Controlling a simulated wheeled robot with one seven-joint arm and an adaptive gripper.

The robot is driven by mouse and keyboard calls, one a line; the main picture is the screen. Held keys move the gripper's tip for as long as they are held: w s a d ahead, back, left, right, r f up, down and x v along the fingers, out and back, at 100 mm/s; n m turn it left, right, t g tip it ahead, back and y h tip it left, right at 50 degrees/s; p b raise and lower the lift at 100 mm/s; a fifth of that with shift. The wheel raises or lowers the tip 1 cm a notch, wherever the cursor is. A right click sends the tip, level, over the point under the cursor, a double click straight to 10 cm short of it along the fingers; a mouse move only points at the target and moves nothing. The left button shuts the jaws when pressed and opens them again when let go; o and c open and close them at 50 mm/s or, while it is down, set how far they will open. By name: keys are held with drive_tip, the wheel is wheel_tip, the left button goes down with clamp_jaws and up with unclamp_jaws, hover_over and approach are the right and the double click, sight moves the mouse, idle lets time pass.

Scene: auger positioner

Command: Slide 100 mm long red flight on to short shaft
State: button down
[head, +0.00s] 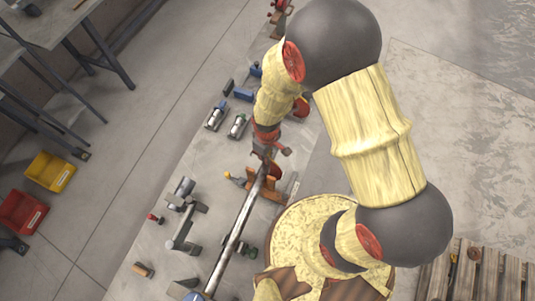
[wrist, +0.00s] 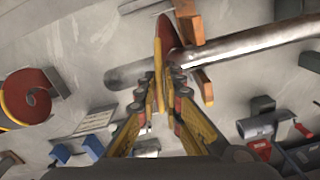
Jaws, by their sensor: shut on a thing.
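In the wrist view my gripper (wrist: 161,88) is shut on a red flight (wrist: 168,36) with a yellow edge, seen nearly edge-on. The flight (head: 275,171) shows in the head view as a small red patch beside the gripper (head: 265,158). A grey metal shaft (wrist: 250,42) lies across the wrist view, and its line shows on both sides of the flight. I cannot tell whether the flight is around the shaft or only in front of it. In the head view the shaft (head: 236,232) runs from the gripper down to the lower edge.
Orange supports (head: 263,189) stand by the shaft's upper end. A red and yellow spiral piece (wrist: 30,98) lies at the left of the wrist view. Clamps (head: 183,232) and other small parts lie along the table's left side. Yellow (head: 50,171) and red (head: 21,212) bins stand far left.

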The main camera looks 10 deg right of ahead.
drive_tip(key=c, duration=1.9)
unclamp_jaws()
drive_tip(key=shift+o, duration=0.3)
wheel_tip(320, 180, up, 12)
